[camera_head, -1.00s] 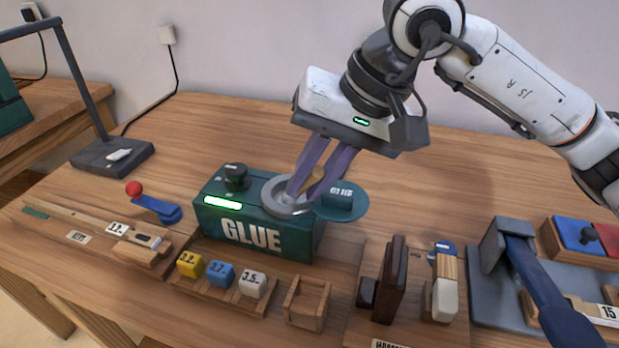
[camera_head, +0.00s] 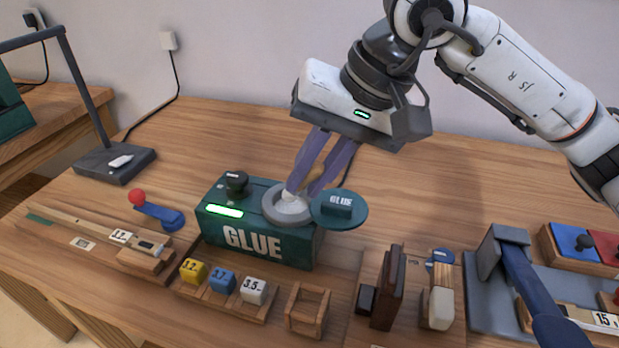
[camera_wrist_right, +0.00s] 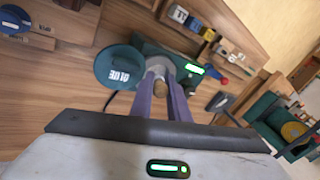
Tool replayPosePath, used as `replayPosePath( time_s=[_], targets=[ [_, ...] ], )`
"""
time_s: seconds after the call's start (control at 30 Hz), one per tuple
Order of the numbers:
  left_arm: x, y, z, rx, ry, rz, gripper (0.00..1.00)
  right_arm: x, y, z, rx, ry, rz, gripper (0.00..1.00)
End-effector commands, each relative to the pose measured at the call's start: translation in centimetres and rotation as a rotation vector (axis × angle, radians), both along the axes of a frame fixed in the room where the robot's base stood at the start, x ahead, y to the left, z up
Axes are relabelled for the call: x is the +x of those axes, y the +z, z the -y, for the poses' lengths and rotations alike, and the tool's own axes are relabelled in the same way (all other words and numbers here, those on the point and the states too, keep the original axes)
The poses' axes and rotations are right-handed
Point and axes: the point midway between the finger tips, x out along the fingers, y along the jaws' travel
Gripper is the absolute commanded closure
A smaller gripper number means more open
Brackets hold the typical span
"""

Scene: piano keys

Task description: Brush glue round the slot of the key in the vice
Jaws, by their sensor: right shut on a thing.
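My right gripper (camera_head: 303,188) points down at the round grey opening (camera_head: 275,214) of the green glue box (camera_head: 213,223). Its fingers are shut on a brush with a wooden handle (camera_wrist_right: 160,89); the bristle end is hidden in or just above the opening. The round green glue lid (camera_head: 353,216) is swung aside, to the right of the opening. The vice (camera_head: 488,262), grey with a dark blue lever, stands at the right. A pale wooden key with a 15 tag (camera_head: 604,319) lies partly behind the lever; its slot is not discernible. My left gripper is not in view.
Yellow, blue and white blocks (camera_head: 223,281) sit in a rack before the glue box, beside an empty wooden holder (camera_head: 305,310). Dark wooden pieces (camera_head: 388,287) stand between box and vice. A lamp (camera_head: 115,165) stands at left. The table behind the box is clear.

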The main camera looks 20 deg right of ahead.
Motion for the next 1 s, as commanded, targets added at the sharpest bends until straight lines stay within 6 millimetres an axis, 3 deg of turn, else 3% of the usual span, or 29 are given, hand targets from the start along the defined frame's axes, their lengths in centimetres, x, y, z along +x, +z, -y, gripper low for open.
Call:
replayPosePath(
  time_s=[0.5,1.0],
  targets=[
    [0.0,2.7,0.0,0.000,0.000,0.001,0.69,0.0,4.4,0.0,0.002,0.000,0.003,1.00],
    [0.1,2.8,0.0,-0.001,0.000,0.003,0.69,0.0,4.5,0.0,0.002,0.000,0.003,1.00]
  ],
)
